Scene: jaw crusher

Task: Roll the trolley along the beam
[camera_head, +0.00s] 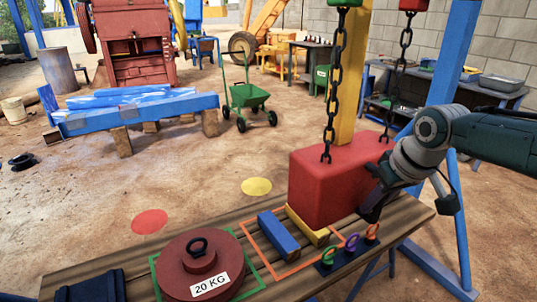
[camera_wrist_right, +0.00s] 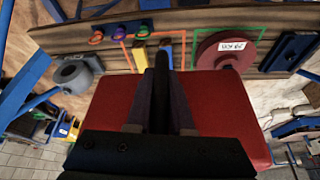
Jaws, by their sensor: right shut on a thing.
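A red block (camera_head: 325,180) hangs from a chain (camera_head: 337,95) with a green part (camera_head: 346,3) at its top. A second chain (camera_head: 400,70) under a red part (camera_head: 413,5) runs down behind the block's far right side. The trolley and beam cannot be made out for certain; the chain tops are cut off. My right gripper (camera_head: 371,207) is at the block's right side. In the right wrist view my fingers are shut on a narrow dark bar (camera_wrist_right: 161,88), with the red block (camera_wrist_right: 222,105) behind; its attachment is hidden. My left gripper is out of view.
A wooden bench (camera_head: 405,222) carries a 20 KG weight (camera_head: 185,272), a blue bar (camera_head: 278,236), a yellow bar (camera_head: 307,226) and coloured hooks (camera_head: 350,244). A yellow post (camera_head: 348,75) and blue supports (camera_head: 455,55) stand close by.

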